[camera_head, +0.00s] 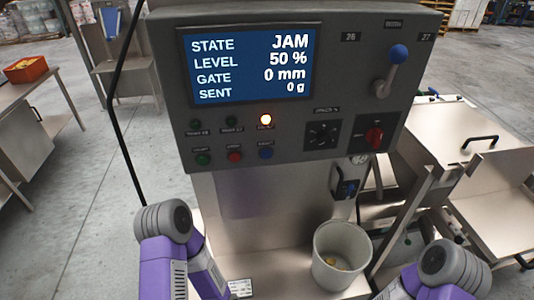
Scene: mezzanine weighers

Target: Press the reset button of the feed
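The feed's grey control panel (290,110) fills the upper middle of the head view. Its screen (250,66) reads STATE JAM, LEVEL 50 %, GATE 0 mm, SENT 0 g. Below the screen is a row of three push buttons: green (203,159), red (235,157) and blue (266,153). Their labels are too small to read surely; the blue one at the right may be the reset button. My purple arms show at the bottom left and bottom right. Neither gripper can be seen, and nothing covers the buttons.
A black rotary knob (321,135), a red switch (373,135) and a blue-knobbed lever (397,56) sit right of the buttons. A white bucket (341,257) stands below the panel. A black cable (119,110) hangs at the left. Steel hoppers (490,165) stand right.

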